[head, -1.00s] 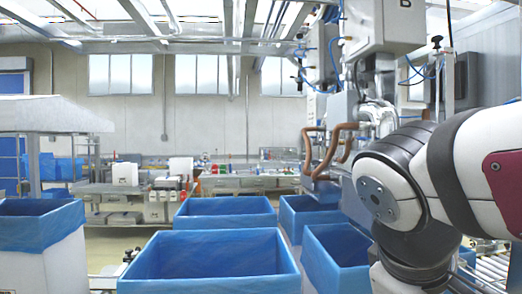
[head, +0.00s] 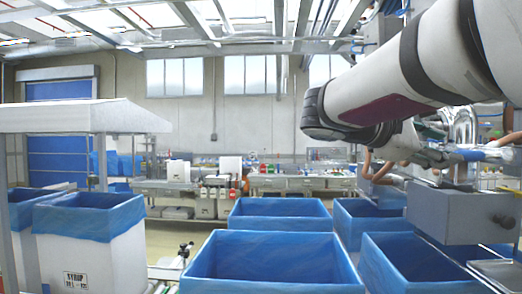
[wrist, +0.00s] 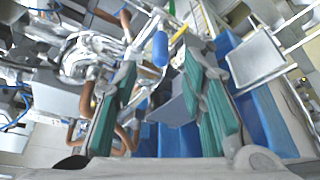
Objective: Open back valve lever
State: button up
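My gripper (wrist: 158,65) is open in the wrist view, with a green-padded finger on each side and nothing clamped between them. A blue handle (wrist: 160,48), which looks like a valve lever grip, shows beyond and between the fingertips; I cannot tell its exact distance. A blue grip (head: 474,155) on silver pipework also shows at the right of the head view, close to the end of my arm. I cannot tell for sure which lever is the back one. My gripper is largely hidden among the pipework in the head view.
Brown curved pipes (head: 378,170) and a grey metal box (head: 455,212) crowd the space near my wrist. Several blue-lined boxes stand in front, including a large open one (head: 270,262). A labelled white box with a blue liner (head: 90,240) stands at left.

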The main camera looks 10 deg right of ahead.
aim_at(468, 155)
jog(key=p+x, duration=0.1)
jog(key=x, duration=0.8)
jog(key=shift+c, duration=0.3)
grip_shut()
